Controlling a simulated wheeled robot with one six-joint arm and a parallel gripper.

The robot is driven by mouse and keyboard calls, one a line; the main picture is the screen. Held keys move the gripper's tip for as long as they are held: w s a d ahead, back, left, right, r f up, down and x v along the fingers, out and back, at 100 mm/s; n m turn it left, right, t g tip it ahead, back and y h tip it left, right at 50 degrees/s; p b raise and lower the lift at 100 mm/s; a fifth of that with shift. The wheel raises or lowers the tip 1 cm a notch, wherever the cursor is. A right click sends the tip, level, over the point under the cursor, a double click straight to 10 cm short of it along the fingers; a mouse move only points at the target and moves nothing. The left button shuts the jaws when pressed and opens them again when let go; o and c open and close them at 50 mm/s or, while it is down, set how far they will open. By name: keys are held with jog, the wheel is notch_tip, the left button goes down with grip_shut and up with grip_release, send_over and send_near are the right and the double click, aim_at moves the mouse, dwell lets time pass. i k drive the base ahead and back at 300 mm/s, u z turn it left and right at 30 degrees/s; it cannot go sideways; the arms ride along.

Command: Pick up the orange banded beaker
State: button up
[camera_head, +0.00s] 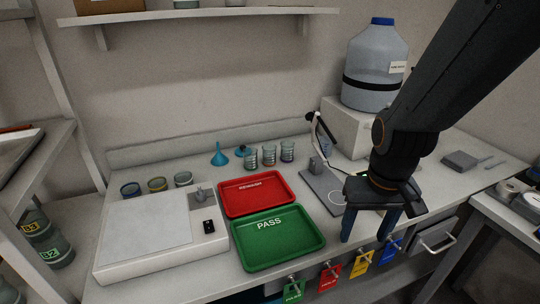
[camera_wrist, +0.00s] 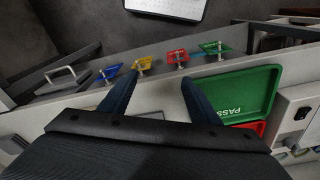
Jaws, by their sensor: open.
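Three small glass beakers stand in a row behind the white flat-topped device: a bluish one (camera_head: 131,190), one with a yellow-orange tint (camera_head: 157,185) and a greyish one (camera_head: 183,179). Three more clear beakers (camera_head: 270,156) stand behind the red tray. The bands are too small to tell surely which beaker is the orange banded one. My gripper (camera_head: 368,232) points down over the front right of the bench, well to the right of all the beakers. It is open and empty; the wrist view also shows its spread fingers (camera_wrist: 157,88) and no beaker between them.
A red tray (camera_head: 258,207) and a green PASS tray (camera_head: 305,250) lie mid-bench. The white device (camera_head: 130,258) fills the left. A stand (camera_head: 322,190) and a large water bottle (camera_head: 372,60) are at the right. Coloured tags (camera_head: 330,277) hang along the front edge.

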aim_at(269, 155)
jog(key=z, duration=1.2)
jog(key=i, duration=0.9)
jog(key=u, duration=2.35)
